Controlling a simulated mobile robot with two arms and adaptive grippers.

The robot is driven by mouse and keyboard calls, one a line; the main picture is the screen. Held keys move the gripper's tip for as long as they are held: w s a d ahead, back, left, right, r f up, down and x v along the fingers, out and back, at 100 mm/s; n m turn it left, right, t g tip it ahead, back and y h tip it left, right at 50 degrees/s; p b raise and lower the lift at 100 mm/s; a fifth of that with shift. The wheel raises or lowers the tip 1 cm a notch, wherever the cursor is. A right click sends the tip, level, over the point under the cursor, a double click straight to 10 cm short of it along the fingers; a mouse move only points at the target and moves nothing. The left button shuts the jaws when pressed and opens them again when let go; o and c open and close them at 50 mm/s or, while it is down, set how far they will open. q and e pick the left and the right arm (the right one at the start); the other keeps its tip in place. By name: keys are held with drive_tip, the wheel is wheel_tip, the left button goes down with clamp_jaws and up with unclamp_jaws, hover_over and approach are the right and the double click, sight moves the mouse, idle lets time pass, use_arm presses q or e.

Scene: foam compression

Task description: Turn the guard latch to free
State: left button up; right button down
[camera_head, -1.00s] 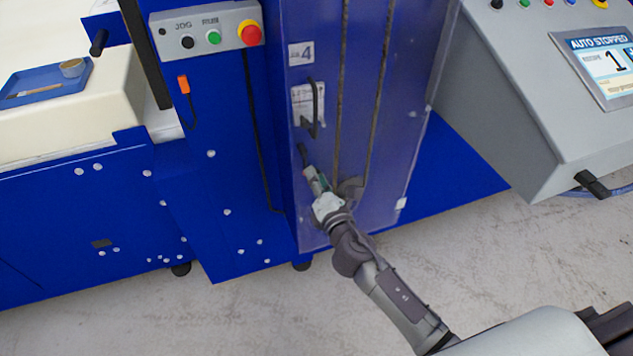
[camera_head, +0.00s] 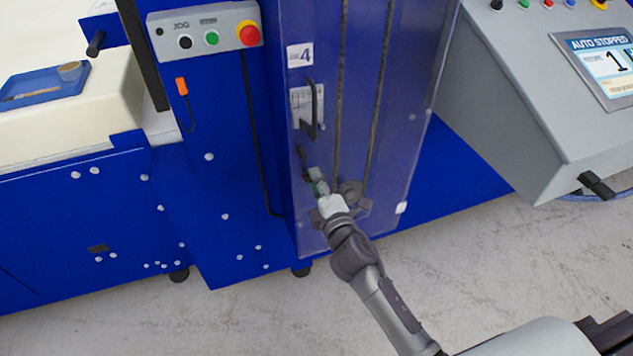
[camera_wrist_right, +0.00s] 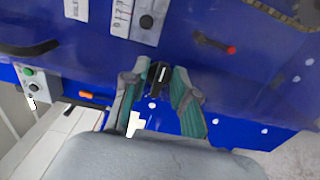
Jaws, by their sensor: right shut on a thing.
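The guard (camera_head: 390,130) is a tall see-through blue panel on the blue machine. The guard latch (camera_wrist_right: 161,70) appears as a small black piece with a white mark, between the fingertips in the right wrist view. My right gripper (camera_head: 313,182) is at the guard's lower left part. In the wrist view my right gripper (camera_wrist_right: 160,80) has its two teal-padded fingers closed around the black piece from both sides. Which way the latch points is hard to tell, as the fingers cover part of it. My left gripper is not in view.
A black pull handle (camera_head: 314,108) is on the guard above my gripper. A button box (camera_head: 206,30) with a red stop knob is at upper left. A grey console (camera_head: 540,110) stands at right. A black lever with a red tip (camera_wrist_right: 214,43) is near the fingers.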

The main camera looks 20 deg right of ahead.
idle(0.4)
drive_tip(key=c, duration=1.2)
unclamp_jaws()
drive_tip(key=shift+c, duration=0.2)
drive_tip(key=s, duration=1.2)
drive_tip(key=shift+d, duration=0.2)
